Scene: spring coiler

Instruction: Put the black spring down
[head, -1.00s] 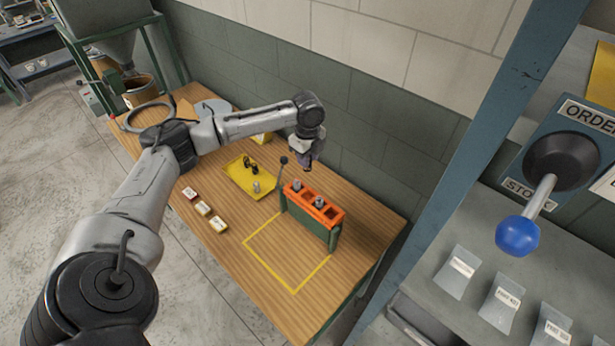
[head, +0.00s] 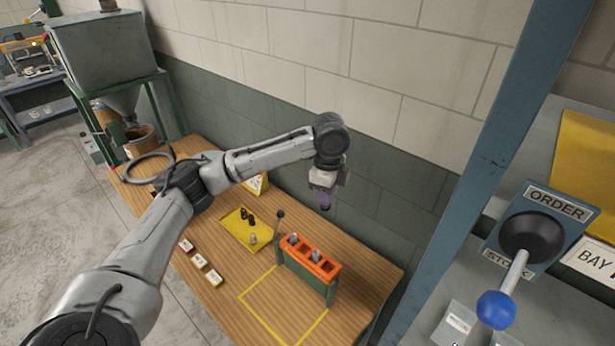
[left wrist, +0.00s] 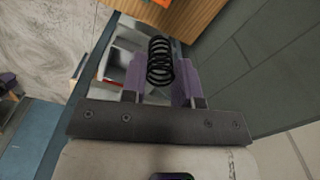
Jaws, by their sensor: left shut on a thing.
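The black spring (left wrist: 160,60) is a dark open coil, seen in the left wrist view between the purple fingers of my left gripper (left wrist: 160,80). In the head view my left gripper (head: 324,200) hangs fingers down, high above the far side of the bench and above the orange rack (head: 326,267). The spring itself is too small to make out there. My right gripper is not in view.
A yellow tray (head: 238,238) holds small black pieces and a grey one. The orange rack holds grey pieces and stands on a green base. Small labelled boxes (head: 200,261) line the bench's front left. A yellow outline (head: 256,309) marks bare wood. A block wall rises behind.

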